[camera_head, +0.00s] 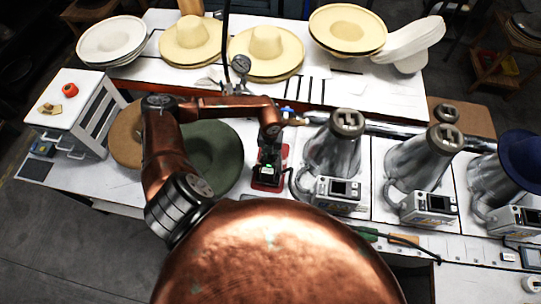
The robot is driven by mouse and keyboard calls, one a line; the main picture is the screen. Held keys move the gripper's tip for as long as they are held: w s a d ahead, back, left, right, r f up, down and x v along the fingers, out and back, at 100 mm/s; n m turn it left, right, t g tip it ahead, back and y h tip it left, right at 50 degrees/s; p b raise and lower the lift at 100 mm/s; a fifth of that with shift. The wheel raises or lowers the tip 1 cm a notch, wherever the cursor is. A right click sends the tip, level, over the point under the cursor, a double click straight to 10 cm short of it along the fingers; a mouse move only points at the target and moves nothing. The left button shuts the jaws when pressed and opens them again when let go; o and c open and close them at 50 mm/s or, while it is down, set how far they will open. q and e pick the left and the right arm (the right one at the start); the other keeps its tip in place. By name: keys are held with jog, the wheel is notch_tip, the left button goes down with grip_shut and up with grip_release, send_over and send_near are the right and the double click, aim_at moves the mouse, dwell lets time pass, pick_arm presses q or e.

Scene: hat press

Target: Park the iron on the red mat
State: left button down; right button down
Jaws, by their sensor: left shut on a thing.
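The red mat (282,182) lies on the white bench at the middle, left of the grey steaming cones. My left arm reaches over from the left, and its black gripper (269,160) points down over the mat. The gripper is shut on a dark thing, apparently the iron (266,177), which is mostly hidden by the gripper. I cannot tell whether the iron touches the mat or hangs just above it. My right gripper is not in view.
A green hat (213,158) and a tan hat (127,135) lie left of the mat. Grey cones (336,150) with control boxes (338,193) stand close on the right. Pale hats (265,50) lie on the back table. A small white cabinet (75,105) stands at the left.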

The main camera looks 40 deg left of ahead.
pick_arm(q)
jog(key=shift+w, duration=0.1)
dwell(0.8)
jog(key=c, duration=1.7)
grip_release()
jog(key=shift+f, duration=0.15)
jog(key=shift+s+f, duration=0.1)
jog(key=shift+s, duration=0.1)
notch_tip(320, 180, up, 12)
jog(key=shift+w+r, duration=0.1)
jog(key=shift+d, duration=0.15)
